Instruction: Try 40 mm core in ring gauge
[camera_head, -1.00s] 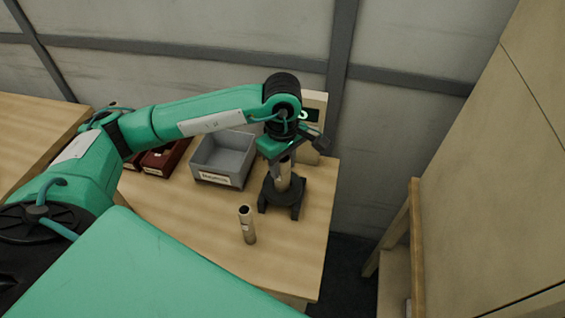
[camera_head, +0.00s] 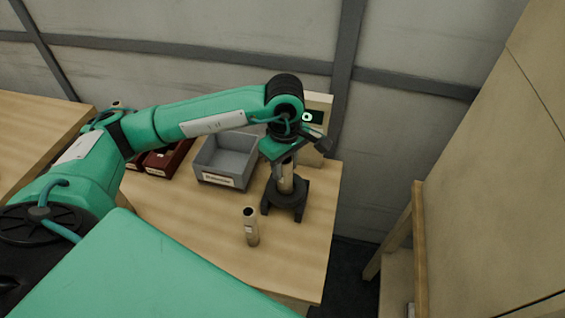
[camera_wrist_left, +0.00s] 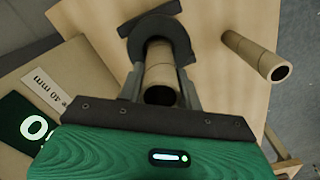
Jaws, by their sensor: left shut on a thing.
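My left gripper (camera_head: 286,166) is shut on a tan cardboard core (camera_head: 286,178), held upright at the black ring gauge (camera_head: 285,195). In the left wrist view the gripper fingers (camera_wrist_left: 160,88) close on both sides of the core (camera_wrist_left: 159,74), and its far end meets the opening of the dark ring (camera_wrist_left: 136,42). The ring hides how deep the core goes. A second core (camera_head: 251,227) stands upright on the table in front of the gauge; it also shows in the left wrist view (camera_wrist_left: 255,55). My right gripper is out of view.
A grey labelled bin (camera_head: 224,160) and dark red trays (camera_head: 166,160) stand left of the gauge. Behind it is a beige box with a lit display (camera_head: 315,118); a "40 mm" label (camera_wrist_left: 48,90) shows in the wrist view. Bare table (camera_head: 185,205) lies front left.

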